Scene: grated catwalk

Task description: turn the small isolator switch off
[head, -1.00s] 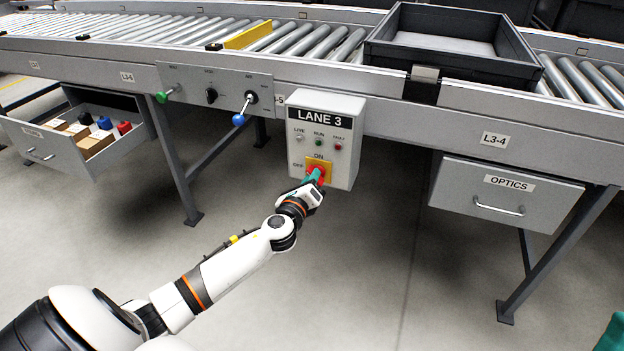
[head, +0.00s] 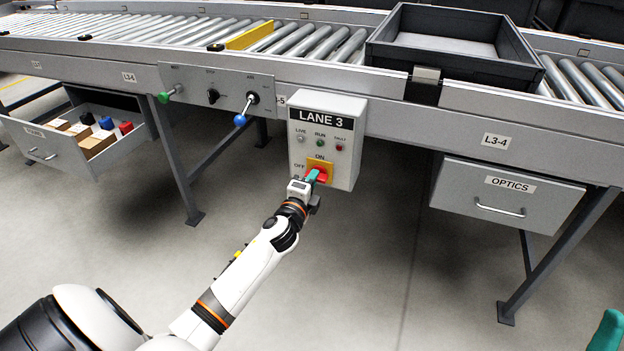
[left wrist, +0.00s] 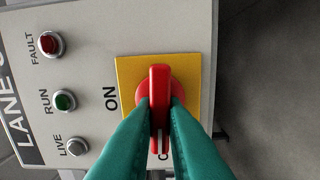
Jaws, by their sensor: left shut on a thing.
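The isolator switch is a red handle (left wrist: 160,85) on a yellow plate (left wrist: 190,68), low on the grey LANE 3 box (head: 345,115). In the left wrist view the handle lies crosswise to the ON mark, in line with the partly covered OFF label. My left gripper (left wrist: 159,110) is shut on the handle, with one teal finger on each side. In the head view the gripper (head: 312,177) covers part of the red handle (head: 322,172). A teal fingertip of my right gripper (head: 607,332) shows at the lower right corner; its jaws cannot be judged.
LIVE, RUN and FAULT lamps (head: 339,148) sit above the switch. A lever panel (head: 215,88) is left of the box. An open drawer (head: 60,155) is far left, a closed OPTICS drawer (head: 470,205) right. A dark tote (head: 440,60) rests on the rollers.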

